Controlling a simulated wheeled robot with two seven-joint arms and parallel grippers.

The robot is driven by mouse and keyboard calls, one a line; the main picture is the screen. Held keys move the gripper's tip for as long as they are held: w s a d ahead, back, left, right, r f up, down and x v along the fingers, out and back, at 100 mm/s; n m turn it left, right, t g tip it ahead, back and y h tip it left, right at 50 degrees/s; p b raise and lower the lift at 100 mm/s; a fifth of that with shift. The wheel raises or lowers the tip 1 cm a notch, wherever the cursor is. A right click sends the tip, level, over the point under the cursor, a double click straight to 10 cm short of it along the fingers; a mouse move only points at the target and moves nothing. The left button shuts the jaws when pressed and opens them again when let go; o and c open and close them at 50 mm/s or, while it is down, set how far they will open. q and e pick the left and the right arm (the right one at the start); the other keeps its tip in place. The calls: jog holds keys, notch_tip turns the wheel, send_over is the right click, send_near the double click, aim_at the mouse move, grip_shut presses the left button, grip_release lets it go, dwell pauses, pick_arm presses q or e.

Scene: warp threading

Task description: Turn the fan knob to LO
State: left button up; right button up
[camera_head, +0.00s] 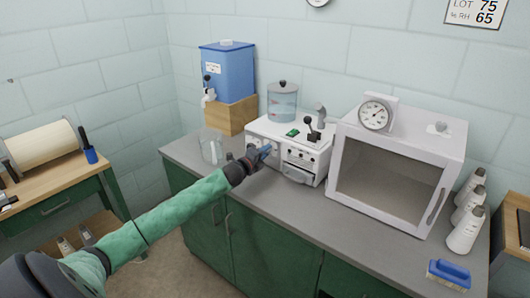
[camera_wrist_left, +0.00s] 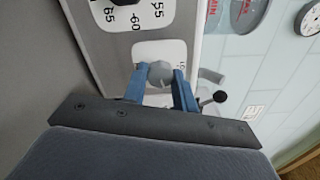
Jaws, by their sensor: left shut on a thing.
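The fan knob (camera_wrist_left: 160,74) is a small grey knob on a white label plate (camera_wrist_left: 150,49) in the left wrist view. Small print shows at the plate's right edge, partly hidden by a finger. My left gripper (camera_wrist_left: 160,80) has its two blue fingers on either side of the knob, shut on it. In the head view my left gripper (camera_head: 267,149) is at the front left of the white machine (camera_head: 262,128) and hides the knob there. The knob's pointer direction is not clear. My right gripper is not in view.
Beside the knob is a dial marked 55, 60 and 65 (camera_wrist_left: 136,18). A black-balled lever (camera_wrist_left: 219,97) is close to the fingers. A glass beaker (camera_head: 211,150) stands left of my gripper. A white cabinet with a window (camera_head: 400,145) stands right of the machine.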

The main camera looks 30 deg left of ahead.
pick_arm(q)
jog(key=shift+f+n+p, duration=0.1)
jog(key=shift+n+p, duration=1.6)
jog(key=shift+n, duration=5.8)
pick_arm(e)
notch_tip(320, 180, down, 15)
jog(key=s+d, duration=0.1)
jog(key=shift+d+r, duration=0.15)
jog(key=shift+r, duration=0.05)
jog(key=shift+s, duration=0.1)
pick_arm(q)
jog(key=o, duration=1)
jog(key=shift+c, duration=0.2)
jog(key=shift+s, duration=0.1)
